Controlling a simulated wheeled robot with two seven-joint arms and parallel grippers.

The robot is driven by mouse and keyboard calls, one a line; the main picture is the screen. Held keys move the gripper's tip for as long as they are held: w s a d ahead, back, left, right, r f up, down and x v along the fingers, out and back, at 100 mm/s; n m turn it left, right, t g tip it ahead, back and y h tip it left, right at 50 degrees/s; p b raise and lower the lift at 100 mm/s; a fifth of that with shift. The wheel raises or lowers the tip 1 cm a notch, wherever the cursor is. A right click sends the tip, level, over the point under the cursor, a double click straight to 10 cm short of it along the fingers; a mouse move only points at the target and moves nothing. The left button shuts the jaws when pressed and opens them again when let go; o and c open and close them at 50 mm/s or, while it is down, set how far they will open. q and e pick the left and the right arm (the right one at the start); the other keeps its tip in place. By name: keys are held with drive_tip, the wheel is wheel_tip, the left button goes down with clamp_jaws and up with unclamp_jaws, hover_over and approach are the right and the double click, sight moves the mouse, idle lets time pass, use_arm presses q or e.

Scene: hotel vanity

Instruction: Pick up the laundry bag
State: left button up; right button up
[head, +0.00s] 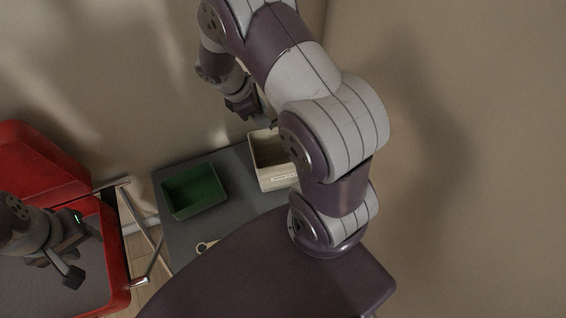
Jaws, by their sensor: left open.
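I cannot make out a laundry bag for certain in the head view. My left gripper (84,256) is open and appears empty, over the dark grey inside of a red-framed cart or seat (118,262) at the left. My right gripper (260,114) is at the far side of the grey table, close to a beige box (278,180). Its fingers are small and partly hidden by my arm, so whether they are open does not show.
A green open tray (194,190) and the beige box stand on the grey table (236,212). A small pale ring-shaped item (203,246) lies at the near table edge, partly hidden by my body. Metal tubes (140,220) stand between cart and table. Walls close off the back and right.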

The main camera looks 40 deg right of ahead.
drive_tip(key=x, duration=0.5)
drive_tip(key=shift+w+d+f+b, duration=0.2)
drive_tip(key=shift+d+f+b, duration=0.15)
drive_tip(key=shift+d+b, duration=0.05)
drive_tip(key=shift+s+f, duration=0.1)
drive_tip(key=shift+f, duration=0.1)
drive_tip(key=x, duration=0.2)
drive_tip(key=b+x, duration=0.1)
drive_tip(key=x, duration=0.2)
drive_tip(key=shift+w+f+b, duration=0.2)
drive_tip(key=shift+f+b, duration=0.1)
drive_tip(key=shift+f, duration=0.05)
clamp_jaws()
